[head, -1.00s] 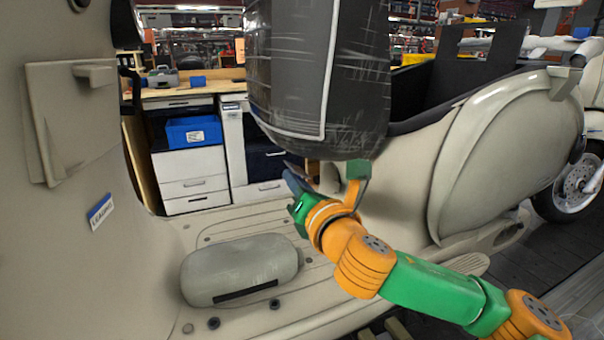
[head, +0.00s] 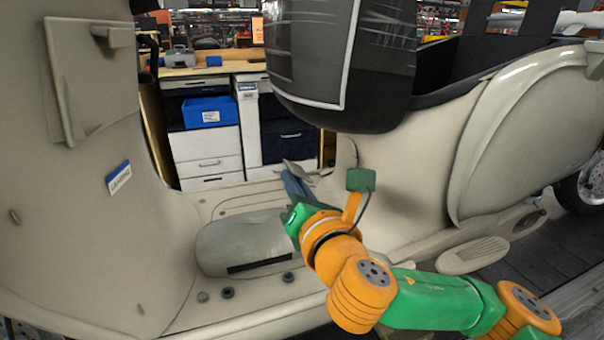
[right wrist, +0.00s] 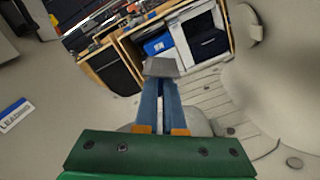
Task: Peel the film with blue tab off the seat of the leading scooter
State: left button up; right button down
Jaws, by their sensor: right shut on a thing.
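The dark seat (head: 395,100) of the cream scooter hangs into the top of the head view. Wrinkled, shiny film (head: 390,40) shows on its upper part; its lower part looks smooth and dark. My right gripper (head: 295,178) is below and left of the seat, above the footboard. Its blue fingers are shut on a small, flat grey piece, which looks like film (head: 303,170). The right wrist view shows this piece (right wrist: 161,67) at the fingertips. I cannot make out a blue tab. My left gripper is not in view.
A rounded grey-beige case (head: 225,240) sits on the footboard (head: 205,205), partly behind my right gripper. The front shield, with a blue-and-white label (head: 119,178), stands at left. A workbench with drawers and a blue bin (head: 208,112) is behind.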

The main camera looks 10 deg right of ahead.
jog(key=shift+s+a+f+b, duration=0.25)
jog(key=shift+s+a+f, duration=0.3)
jog(key=shift+s, duration=0.25)
jog(key=shift+s+a+f+b, duration=0.25)
jog(key=shift+s+a+f, duration=0.2)
jog(key=shift+s+a, duration=0.25)
jog(key=s+a+f+b, duration=0.1)
jog(key=s+a+f, duration=0.1)
jog(key=s+a, duration=0.1)
jog(key=shift+s+a+f+b, duration=0.2)
jog(key=shift+s+f+b, duration=0.2)
jog(key=shift+s, duration=0.3)
